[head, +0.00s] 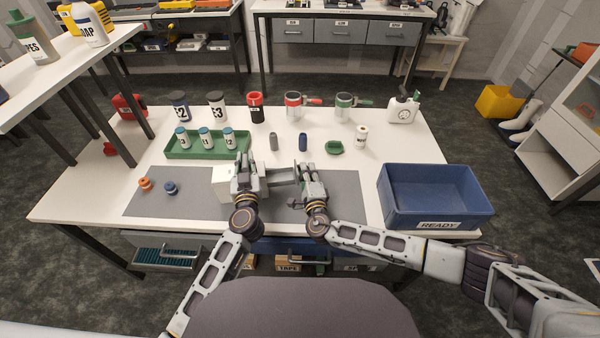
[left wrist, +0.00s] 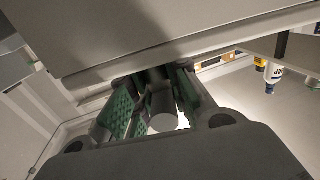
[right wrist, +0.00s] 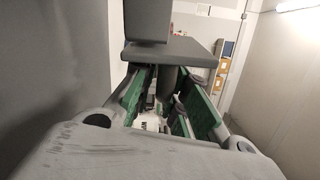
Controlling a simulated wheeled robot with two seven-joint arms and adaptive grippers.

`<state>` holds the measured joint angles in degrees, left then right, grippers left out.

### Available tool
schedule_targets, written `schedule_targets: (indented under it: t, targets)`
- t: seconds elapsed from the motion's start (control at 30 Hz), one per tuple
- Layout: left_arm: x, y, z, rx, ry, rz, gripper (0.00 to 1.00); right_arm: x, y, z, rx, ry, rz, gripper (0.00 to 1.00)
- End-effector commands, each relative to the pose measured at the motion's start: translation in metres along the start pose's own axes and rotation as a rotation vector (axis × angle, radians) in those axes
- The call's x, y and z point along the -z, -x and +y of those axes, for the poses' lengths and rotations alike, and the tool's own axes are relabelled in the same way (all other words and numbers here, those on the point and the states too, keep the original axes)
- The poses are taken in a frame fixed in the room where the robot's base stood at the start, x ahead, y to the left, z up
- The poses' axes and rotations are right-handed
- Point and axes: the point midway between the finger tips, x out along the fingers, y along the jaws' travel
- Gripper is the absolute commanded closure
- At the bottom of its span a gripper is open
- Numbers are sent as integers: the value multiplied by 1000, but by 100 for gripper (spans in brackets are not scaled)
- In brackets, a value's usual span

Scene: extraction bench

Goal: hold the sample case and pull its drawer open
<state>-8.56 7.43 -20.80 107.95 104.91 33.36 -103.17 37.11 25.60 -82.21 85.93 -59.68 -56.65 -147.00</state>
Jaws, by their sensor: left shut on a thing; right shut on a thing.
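The sample case (head: 222,180) is a white box on the grey mat, partly hidden behind my left gripper (head: 250,172). In the left wrist view the case (left wrist: 150,35) fills the top, and the left gripper (left wrist: 155,112) is shut on a grey round grip (left wrist: 163,110) beneath it. A grey drawer (head: 281,176) sticks out to the right of the case, between my grippers. My right gripper (head: 312,180) is shut at the drawer's outer end. In the right wrist view its green pads sit around a dark round handle (right wrist: 169,80). The drawer's inside is largely hidden.
A blue READY bin (head: 430,197) stands at the right. A green tray (head: 208,145) with several small bottles is behind the case. An orange cap (head: 145,184) and a blue one (head: 170,187) lie left. Jars and mugs line the table's back.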

Motion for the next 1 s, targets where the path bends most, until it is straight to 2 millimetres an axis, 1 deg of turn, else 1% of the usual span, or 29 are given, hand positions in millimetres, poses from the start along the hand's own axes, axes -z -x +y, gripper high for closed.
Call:
schedule_targets:
  t: [0.03,0.3,0.33,0.4,0.47,0.83,1.0]
  targets:
    - [-4,0,-2,5,-3,-7,100,2,-2,-4,6,-4,3,100]
    - [-5,0,-3,7,-4,-8,100,4,-2,-4,7,-4,6,100]
    - [-5,0,-3,7,-4,-8,100,4,-2,-4,7,-3,6,82]
    - [-5,0,-3,7,-4,-8,100,4,-2,-4,7,-3,6,73]
    - [-5,0,-3,6,-4,-8,100,4,-2,-3,6,-2,5,66]
    - [-4,0,-2,3,-1,-7,100,3,0,-1,2,-1,3,66]
    - [-4,0,-1,2,-1,-6,100,3,6,0,1,-1,2,66]
